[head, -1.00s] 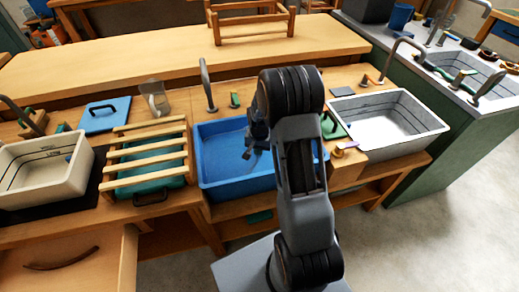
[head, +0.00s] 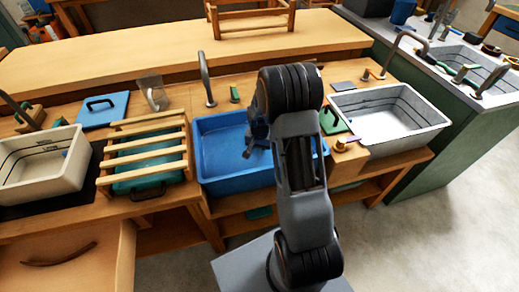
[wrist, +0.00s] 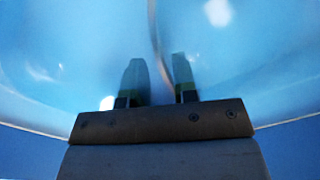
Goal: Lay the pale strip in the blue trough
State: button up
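The blue trough (head: 222,168) is set into the bench in the middle of the head view, partly hidden behind my arm. My gripper (head: 250,152) points down inside its opening. In the wrist view my gripper (wrist: 160,80) has two fingers apart, with the trough's glossy blue inside (wrist: 60,75) filling the background. A thin pale curved line (wrist: 155,35) runs down to the gap between the fingers; I cannot tell whether it is the pale strip or a crease in the trough. I cannot make out the strip for sure in the head view.
A slatted wooden rack (head: 145,148) stands left of the trough, with a white basin (head: 75,175) beyond it. A grey-white basin (head: 425,130) is on the right. A tap (head: 206,80) rises behind the trough. A green board (head: 333,122) lies right of my arm.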

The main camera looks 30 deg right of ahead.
jog(key=shift+o, duration=0.7)
jog(key=shift+r, duration=0.1)
notch_tip(320, 180, up, 14)
jog(key=p, duration=0.2)
jog(key=shift+f, duration=0.2)
jog(key=s+a+r+n+t+p, duration=0.1)
jog(key=s+a+r+n+p, duration=0.3)
jog(key=s+r, duration=0.5)
jog(key=s+a+r+n+t+p, duration=0.2)
jog(key=s+a+r+n+p, duration=0.2)
jog(key=s+a+r+p, duration=0.3)
notch_tip(320, 180, up, 5)
jog(key=shift+s+r+t, duration=0.1)
jog(key=shift+s+t, duration=0.2)
jog(key=shift+s, duration=0.7)
